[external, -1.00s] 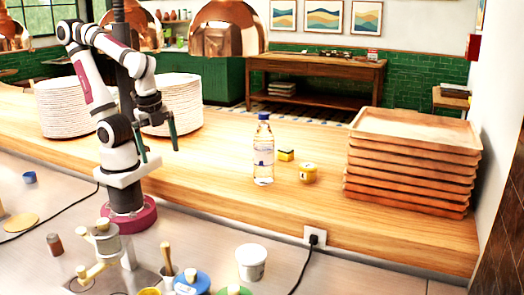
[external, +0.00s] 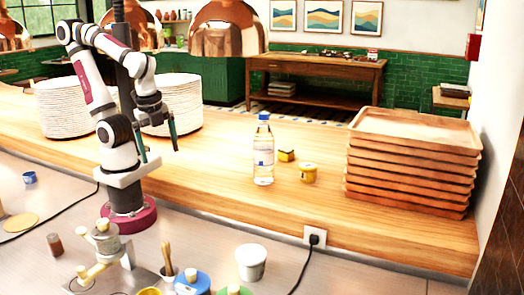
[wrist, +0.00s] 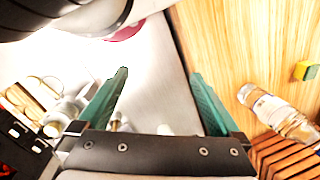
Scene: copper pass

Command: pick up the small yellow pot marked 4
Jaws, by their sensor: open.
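The small yellow pot (external: 308,173) stands upright on the wooden counter in the external view, right of the clear water bottle (external: 263,150). A dark mark shows on its front, too small to read. In the wrist view the bottle (wrist: 278,112) shows at the right; I cannot make out the pot there. My gripper (external: 159,151) is open and empty, well to the left of the bottle and pot and above the counter. Its two green fingers (wrist: 158,95) stand wide apart in the wrist view.
Stacked wooden trays (external: 410,165) stand at the right. Plate stacks (external: 180,105) are behind my arm. Copper lamps (external: 228,30) hang above.

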